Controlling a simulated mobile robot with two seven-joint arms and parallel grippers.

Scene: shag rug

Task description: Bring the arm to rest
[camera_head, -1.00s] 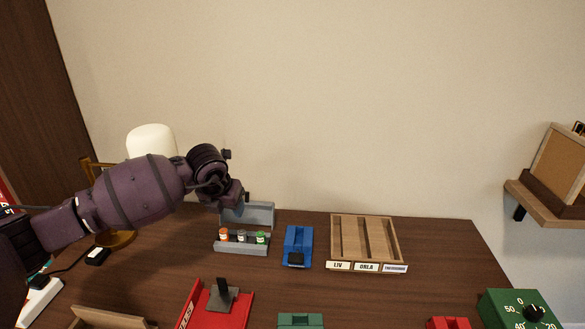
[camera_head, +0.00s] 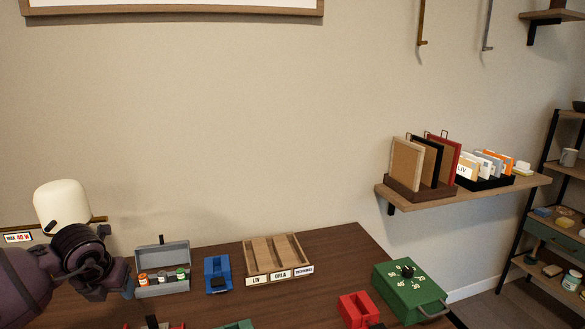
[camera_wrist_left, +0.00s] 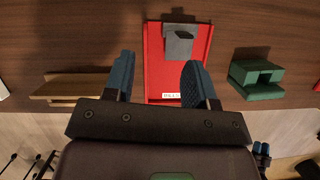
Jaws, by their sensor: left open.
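My left arm comes in at the lower left of the head view, and its gripper (camera_head: 115,283) is beside the grey box with small bottles. In the left wrist view the two blue fingers of my left gripper (camera_wrist_left: 158,75) stand apart with nothing between them. Beyond them a red tray (camera_wrist_left: 158,78) with a grey block lies on the dark wooden table (camera_wrist_left: 105,32). My right gripper is in neither view.
The open grey box (camera_head: 163,289) holds small bottles. Right of it are a blue stapler-like item (camera_head: 217,274), a wooden name tray (camera_head: 263,268), a red block (camera_head: 357,309) and a green dial box (camera_head: 411,290). A lamp (camera_head: 62,205) stands behind my arm. A wall shelf (camera_head: 465,201) is at right.

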